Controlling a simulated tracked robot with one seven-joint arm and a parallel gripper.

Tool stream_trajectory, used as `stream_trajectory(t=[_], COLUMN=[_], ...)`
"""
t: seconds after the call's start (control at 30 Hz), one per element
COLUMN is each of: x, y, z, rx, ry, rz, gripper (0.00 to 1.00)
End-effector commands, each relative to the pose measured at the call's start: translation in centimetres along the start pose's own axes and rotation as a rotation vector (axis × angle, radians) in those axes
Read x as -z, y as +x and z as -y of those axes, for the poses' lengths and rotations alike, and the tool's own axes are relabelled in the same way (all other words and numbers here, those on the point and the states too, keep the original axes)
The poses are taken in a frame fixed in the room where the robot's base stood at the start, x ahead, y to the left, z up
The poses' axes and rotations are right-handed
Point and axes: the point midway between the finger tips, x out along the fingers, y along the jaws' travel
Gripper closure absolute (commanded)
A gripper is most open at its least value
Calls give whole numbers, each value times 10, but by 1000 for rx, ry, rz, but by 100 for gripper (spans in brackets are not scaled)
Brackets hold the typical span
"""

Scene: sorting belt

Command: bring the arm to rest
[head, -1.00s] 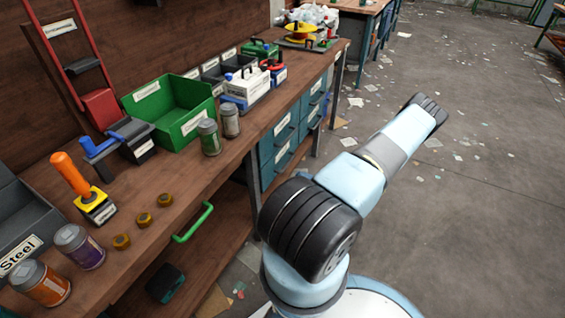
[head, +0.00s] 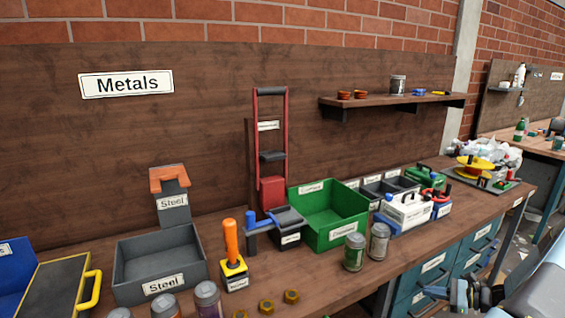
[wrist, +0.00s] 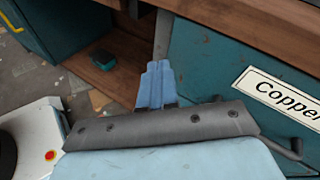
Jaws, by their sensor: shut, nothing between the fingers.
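My gripper (head: 432,292) shows at the lower right of the head view, beside the front of the workbench (head: 345,296). It also shows in the wrist view (wrist: 154,82), where its blue fingers are together with nothing between them. The fingers point toward the bench's lower part, near a teal drawer front (wrist: 215,70) with a "Copper" label (wrist: 285,100). Whether they touch anything cannot be told. Part of my pale blue arm fills the lower right corner of the head view.
The bench top holds a green bin (head: 330,215), a grey "Steel" bin (head: 160,262), an orange-handled tool (head: 231,245), jars (head: 354,252) and brass nuts (head: 291,296). A teal object (wrist: 103,60) lies on the lower shelf.

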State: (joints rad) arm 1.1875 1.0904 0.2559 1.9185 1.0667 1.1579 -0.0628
Motion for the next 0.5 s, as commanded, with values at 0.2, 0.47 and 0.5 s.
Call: stream_trajectory(t=[0.2,0.47,0.5], x=[-66,-141,-152], y=[16,32,35], z=[12,14,13], rx=[-181,-375,-403], ry=[-148,-324,-352], rz=[-68,-148,-160], gripper=[100,100,100])
